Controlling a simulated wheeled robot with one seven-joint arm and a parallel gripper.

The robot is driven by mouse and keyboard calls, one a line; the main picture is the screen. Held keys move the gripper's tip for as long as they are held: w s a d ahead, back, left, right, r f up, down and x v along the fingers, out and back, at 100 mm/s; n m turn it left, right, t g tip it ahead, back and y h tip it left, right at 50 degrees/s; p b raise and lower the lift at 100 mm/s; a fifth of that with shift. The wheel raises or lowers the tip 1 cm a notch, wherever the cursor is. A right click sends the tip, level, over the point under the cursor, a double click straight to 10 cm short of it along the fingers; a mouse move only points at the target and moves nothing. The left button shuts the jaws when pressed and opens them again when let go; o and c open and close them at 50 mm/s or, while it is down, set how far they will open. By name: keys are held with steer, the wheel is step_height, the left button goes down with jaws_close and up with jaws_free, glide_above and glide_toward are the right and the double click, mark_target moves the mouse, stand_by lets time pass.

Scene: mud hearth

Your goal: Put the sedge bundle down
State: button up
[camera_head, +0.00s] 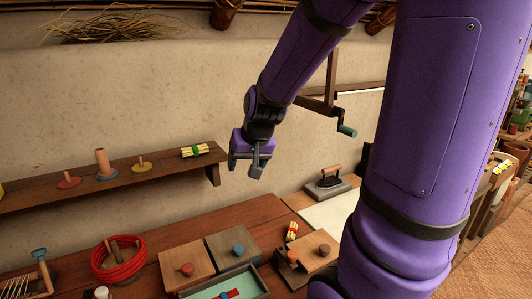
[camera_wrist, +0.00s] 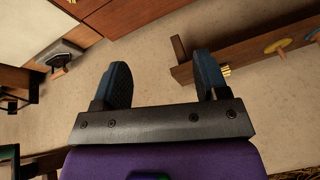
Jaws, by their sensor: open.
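A pale yellow bundle with a green band (camera_head: 194,151) lies on the wall shelf (camera_head: 120,177), near its right end. A second yellow bundle with red bands (camera_head: 292,231) is on the table below, by a wooden block. I cannot tell which is the sedge bundle. My gripper (camera_head: 245,168) is in the air, right of the shelf's end and apart from both bundles. In the wrist view my gripper (camera_wrist: 162,73) is open, with only bare wall between its fingers. The end of a yellow bundle (camera_wrist: 226,71) shows there past the right finger, mostly hidden.
The shelf also holds several wooden pegs on coloured discs (camera_head: 140,164). The table bears a red coil (camera_head: 118,261), knobbed wooden lids (camera_head: 186,269) and a green-lined tray (camera_head: 252,277). A flat iron (camera_head: 328,180) stands at the right. A crank with a green handle (camera_head: 346,130) juts from the wall.

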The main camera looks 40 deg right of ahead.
steer(key=s+a+r+n, duration=0.2)
steer(key=s+a+r, duration=0.2)
steer(key=s, duration=0.4)
steer(key=s+a+r+n, duration=0.3)
steer(key=s+a+r, duration=0.2)
steer(key=s+r, duration=0.2)
steer(key=shift+s+r, duration=0.15)
steer(key=shift+s, duration=1)
